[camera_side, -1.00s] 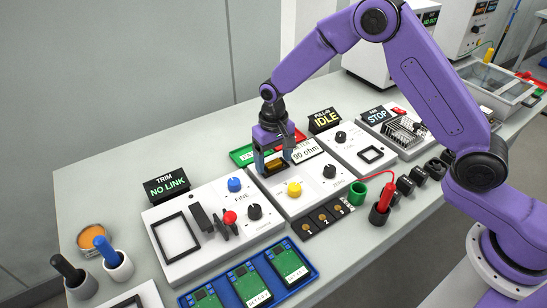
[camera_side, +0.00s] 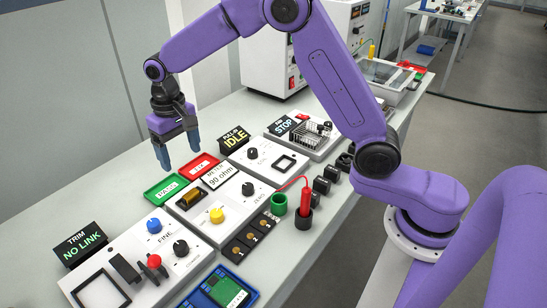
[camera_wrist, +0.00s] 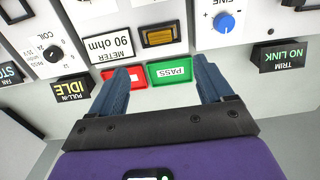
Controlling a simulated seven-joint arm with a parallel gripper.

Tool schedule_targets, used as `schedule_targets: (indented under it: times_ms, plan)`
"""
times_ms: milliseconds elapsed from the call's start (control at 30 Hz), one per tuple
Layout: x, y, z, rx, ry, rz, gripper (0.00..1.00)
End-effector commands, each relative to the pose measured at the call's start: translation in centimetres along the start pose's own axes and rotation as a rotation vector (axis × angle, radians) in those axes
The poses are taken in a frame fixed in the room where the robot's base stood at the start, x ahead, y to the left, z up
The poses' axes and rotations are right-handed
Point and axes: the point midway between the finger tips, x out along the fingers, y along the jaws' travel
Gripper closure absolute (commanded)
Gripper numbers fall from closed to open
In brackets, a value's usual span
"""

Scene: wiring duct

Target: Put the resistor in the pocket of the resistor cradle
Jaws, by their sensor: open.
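The resistor (camera_side: 190,199), a gold-brown block, lies in the black-rimmed pocket of the resistor cradle (camera_wrist: 142,37) on the white meter panel. The resistor also shows in the wrist view (camera_wrist: 160,36), framed by the dark rim; whether it is fully seated is too small to tell. The meter display (camera_side: 220,175) beside it reads 90 ohm. My gripper (camera_side: 179,157) is open and empty, raised above and behind the panel. In the wrist view my gripper (camera_wrist: 162,74) has its blue fingers spread wide with nothing between them.
A green PASS tray (camera_side: 165,188) and a red tray (camera_side: 199,166) lie behind the panel, below my gripper. The NO LINK sign (camera_side: 80,242) and IDLE sign (camera_side: 234,139) stand upright nearby. A yellow knob (camera_side: 217,215) is in front of the cradle.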

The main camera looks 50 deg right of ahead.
Motion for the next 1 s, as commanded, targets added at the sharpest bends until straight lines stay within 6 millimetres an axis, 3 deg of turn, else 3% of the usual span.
schedule_targets:
  times_ms: [167, 267, 667, 1000]
  plan:
    - [-0.4, -0.1, 0.9, -0.032, 0.000, 0.000, 0.20]
    - [-1.1, -0.2, 2.5, -0.091, 0.003, -0.002, 0.20]
    - [-3.7, 1.7, 13.6, -0.446, 0.012, -0.007, 0.20]
    - [-4.3, 6.2, 24.0, -0.749, 0.019, -0.012, 0.20]
